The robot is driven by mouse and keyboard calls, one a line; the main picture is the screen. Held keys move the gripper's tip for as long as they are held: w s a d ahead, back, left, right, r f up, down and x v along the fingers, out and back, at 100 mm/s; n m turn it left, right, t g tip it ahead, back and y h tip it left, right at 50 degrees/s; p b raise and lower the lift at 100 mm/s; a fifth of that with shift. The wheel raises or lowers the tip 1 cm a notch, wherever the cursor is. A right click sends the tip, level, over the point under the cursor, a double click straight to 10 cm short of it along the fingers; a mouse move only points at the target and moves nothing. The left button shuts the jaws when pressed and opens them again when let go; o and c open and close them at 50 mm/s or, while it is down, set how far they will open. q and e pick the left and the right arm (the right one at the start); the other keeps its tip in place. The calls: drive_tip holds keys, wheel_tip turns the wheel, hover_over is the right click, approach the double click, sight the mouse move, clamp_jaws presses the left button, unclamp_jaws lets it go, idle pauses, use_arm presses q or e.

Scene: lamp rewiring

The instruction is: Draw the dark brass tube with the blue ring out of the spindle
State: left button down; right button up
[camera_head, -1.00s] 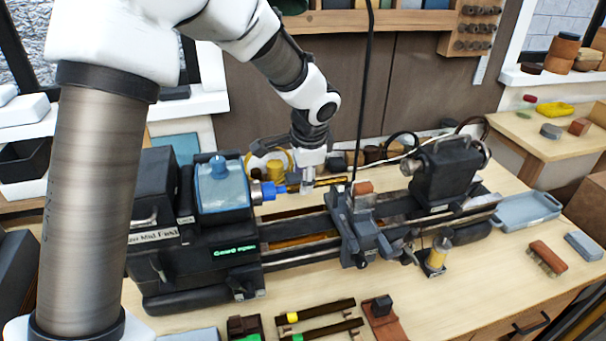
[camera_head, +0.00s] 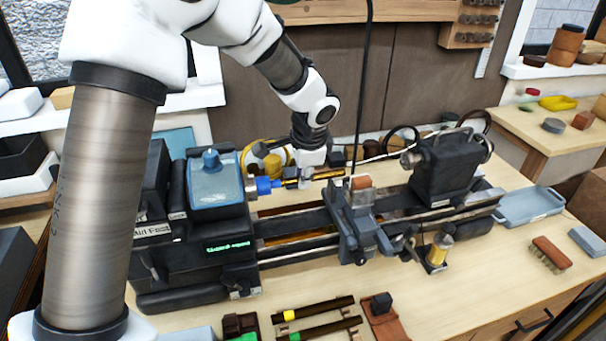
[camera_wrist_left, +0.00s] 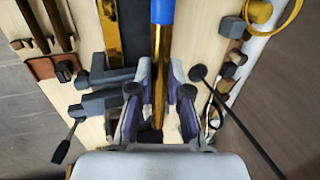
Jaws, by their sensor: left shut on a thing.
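The dark brass tube (camera_head: 328,175) lies level at the lathe's spindle, with its blue ring (camera_head: 264,186) close to the spindle face (camera_head: 250,188). I cannot tell how much of the tube is inside the spindle. My left gripper (camera_head: 306,179) reaches down from above and is shut on the tube to the right of the ring. In the left wrist view the tube (camera_wrist_left: 161,62) runs between the fingers of the left gripper (camera_wrist_left: 160,98), with the blue ring (camera_wrist_left: 162,11) at the top edge. My right gripper is not in view.
The carriage and tool post (camera_head: 358,205) stand right of the tube's free end, and the tailstock (camera_head: 445,170) is farther right. A black cable (camera_head: 364,90) hangs close by. Tubes with a yellow ring (camera_head: 318,308) and a green ring lie in front. A blue-grey tray (camera_head: 528,205) sits at right.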

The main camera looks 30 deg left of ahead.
sight(319, 174)
use_arm(q)
drive_tip(key=shift+w+d+p, duration=0.3)
drive_tip(key=shift+w+p, duration=0.1)
drive_tip(key=shift+w, duration=0.2)
drive_tip(key=shift+w+d+p, duration=0.3)
drive_tip(key=shift+d+p, duration=0.1)
drive_tip(key=shift+p, duration=0.1)
drive_tip(key=shift+w+d+p, duration=0.45)
drive_tip(key=shift+w, duration=0.1)
wheel_tip(319, 174, up, 5)
drive_tip(key=p, duration=0.4)
drive_tip(key=shift+p, duration=0.4)
drive_tip(key=shift+r+p, duration=0.45)
drive_tip(key=shift+r, duration=0.75)
